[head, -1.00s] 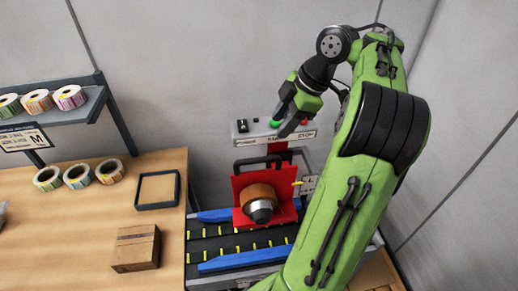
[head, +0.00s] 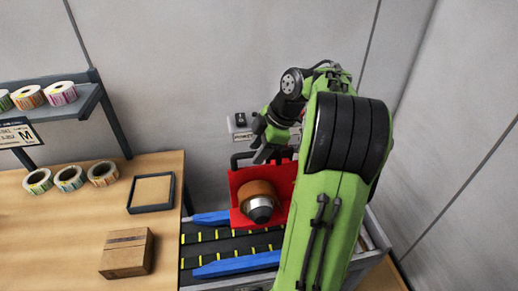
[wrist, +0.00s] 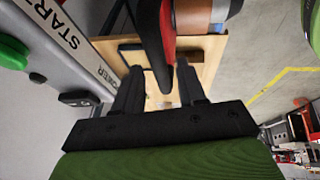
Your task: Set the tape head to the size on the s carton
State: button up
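The tape head is a red plate (head: 240,184) with a brown tape roll (head: 257,193) on its front, standing over the conveyor (head: 215,249). A black handle (head: 240,160) rises at its top. In the head view my gripper (head: 262,155) is just above the plate's top, pointing down. In the wrist view my gripper (wrist: 160,88) is open, and a black bar with a red edge (wrist: 154,40) reaches toward the gap between its fingers. I cannot tell whether they touch. A brown carton (head: 126,254) sits on the table; no size mark is readable on it.
A control panel (head: 240,124) with a black switch stands behind the tape head; its green button (wrist: 12,52) is close in the wrist view. Blue guide rails (head: 235,264) flank the conveyor. Label rolls (head: 69,178) and an empty tray (head: 131,208) are on the table (head: 60,235).

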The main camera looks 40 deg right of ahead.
aim_at(258, 167)
grip_shut()
notch_tip(258, 167, down, 6)
jog(key=b, duration=0.5)
jog(key=shift+f+b, duration=0.1)
jog(key=shift+b, duration=0.3)
jog(key=shift+s+a, duration=0.1)
jog(key=shift+s, duration=0.1)
jog(key=shift+o, duration=0.6)
grip_release()
jog(key=shift+w, duration=0.15)
jog(key=p+v, duration=0.9)
jog(key=v, duration=0.7)
